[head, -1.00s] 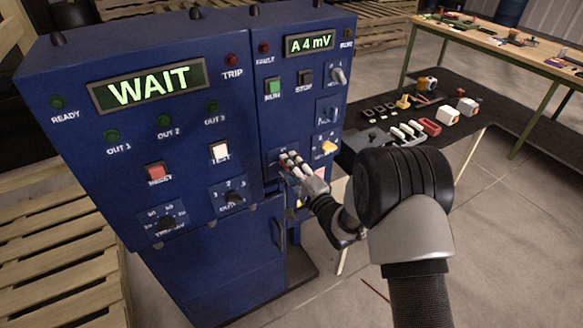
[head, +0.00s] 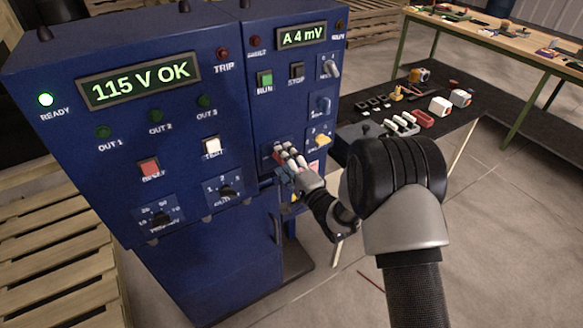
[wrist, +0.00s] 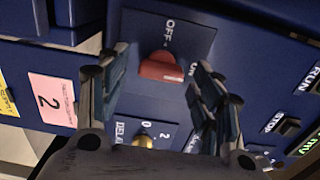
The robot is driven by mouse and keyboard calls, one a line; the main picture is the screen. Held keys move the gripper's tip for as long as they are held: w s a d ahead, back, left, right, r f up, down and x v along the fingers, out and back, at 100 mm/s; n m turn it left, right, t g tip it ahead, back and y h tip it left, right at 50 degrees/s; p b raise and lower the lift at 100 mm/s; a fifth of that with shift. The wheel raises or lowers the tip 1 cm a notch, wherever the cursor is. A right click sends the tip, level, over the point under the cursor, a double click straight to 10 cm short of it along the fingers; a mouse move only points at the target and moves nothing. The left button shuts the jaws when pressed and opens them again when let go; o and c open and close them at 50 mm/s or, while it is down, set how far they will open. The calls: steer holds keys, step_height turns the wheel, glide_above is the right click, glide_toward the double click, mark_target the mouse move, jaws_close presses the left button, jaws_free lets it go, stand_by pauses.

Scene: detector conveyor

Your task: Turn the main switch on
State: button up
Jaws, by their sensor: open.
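The main switch is a red knob (wrist: 162,67) on a dark plate marked OFF and ON, seen in the wrist view. Its pale mark sits at the end toward the ON label. My gripper (wrist: 158,72) is open, with one finger on each side of the knob. Gaps show between the fingers and the knob. In the head view my gripper (head: 288,160) is at the lower part of the right-hand blue panel and hides most of the switch. The display (head: 140,84) reads 115 V OK, and the READY lamp (head: 46,99) is lit white.
A brass DELAY knob (wrist: 143,140) is close below the red knob in the wrist view. A pink label (wrist: 52,101) is to the left. A dark table (head: 462,128) with small parts stands right of the cabinet. Pallets (head: 50,240) lie at the left.

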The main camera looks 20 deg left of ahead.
steer(key=v, duration=1.1)
steer(key=shift+s+d, duration=0.25)
